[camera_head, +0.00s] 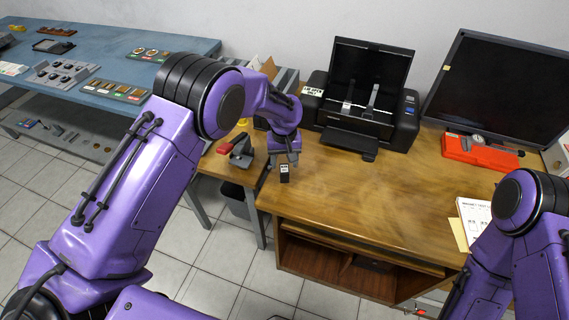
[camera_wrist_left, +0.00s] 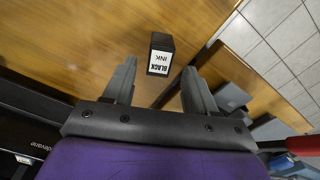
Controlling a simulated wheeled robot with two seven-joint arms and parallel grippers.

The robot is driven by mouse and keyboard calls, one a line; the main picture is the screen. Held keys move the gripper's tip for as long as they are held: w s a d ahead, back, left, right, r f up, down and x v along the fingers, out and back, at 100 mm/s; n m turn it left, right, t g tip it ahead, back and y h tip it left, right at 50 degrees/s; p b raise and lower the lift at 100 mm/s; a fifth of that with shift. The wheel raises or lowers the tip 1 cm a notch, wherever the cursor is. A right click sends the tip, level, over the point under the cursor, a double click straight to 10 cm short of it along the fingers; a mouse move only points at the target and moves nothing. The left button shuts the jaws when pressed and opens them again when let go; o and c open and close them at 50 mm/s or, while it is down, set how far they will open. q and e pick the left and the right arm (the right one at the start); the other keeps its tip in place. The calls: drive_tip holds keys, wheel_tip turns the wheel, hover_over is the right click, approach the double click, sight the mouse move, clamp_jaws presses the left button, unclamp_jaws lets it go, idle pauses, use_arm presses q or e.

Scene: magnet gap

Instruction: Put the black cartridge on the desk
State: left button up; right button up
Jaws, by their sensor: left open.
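The black cartridge (camera_head: 285,174) is a small black block with a white label, near the left edge of the wooden desk (camera_head: 352,200). In the left wrist view the cartridge (camera_wrist_left: 161,42) shows its label reading "BLACK INK", just beyond and between the fingertips, with the wooden top behind it. My left gripper (camera_head: 284,160) is open, pointing down close over the cartridge. Its two fingers (camera_wrist_left: 160,75) stand apart on either side, with no clear contact visible. My right arm shows at the lower right, but its gripper is not visible.
A black printer (camera_head: 362,100) with its lid up stands at the back of the desk. A monitor (camera_head: 500,88), a red case (camera_head: 480,151) and papers (camera_head: 474,220) are on the right. A stapler-like red and grey tool (camera_head: 238,150) lies left of my gripper. The desk's middle is clear.

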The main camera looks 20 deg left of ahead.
sight(284, 168)
use_arm(q)
wheel_tip(284, 168, up, 11)
drive_tip(key=b, duration=0.1)
drive_tip(key=shift+f, duration=0.2)
